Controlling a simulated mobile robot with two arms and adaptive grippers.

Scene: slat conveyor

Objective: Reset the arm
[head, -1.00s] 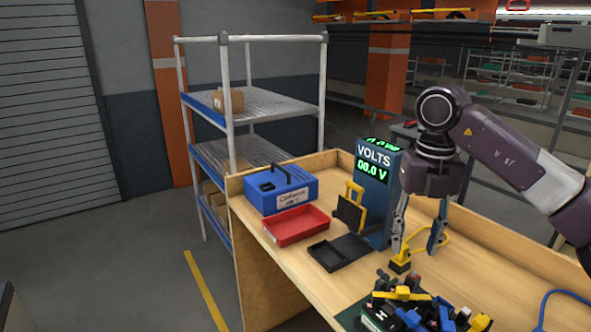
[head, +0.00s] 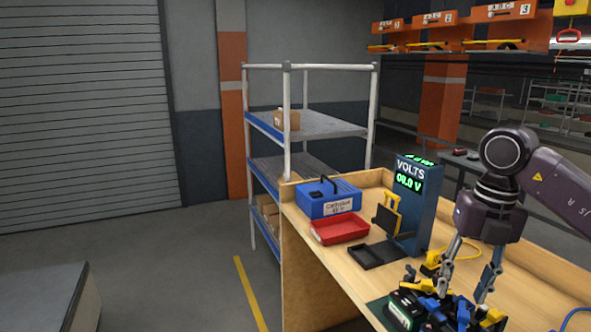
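My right gripper (head: 463,290) comes in from the right in the head view and points down, its two fingers spread apart. It is over the near part of the wooden workbench (head: 292,232), at the pile of black, blue and yellow parts (head: 432,306). Its fingertips overlap the pile in the picture; I cannot tell whether they touch it. I see nothing clearly held between the fingers. My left arm and gripper are not in view.
On the bench stand a blue case (head: 328,198), a red tray (head: 340,229), a black tray (head: 376,255) and a blue meter tower reading "VOLTS" (head: 414,205). A wire shelf (head: 330,124) stands behind. The floor at left is largely clear.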

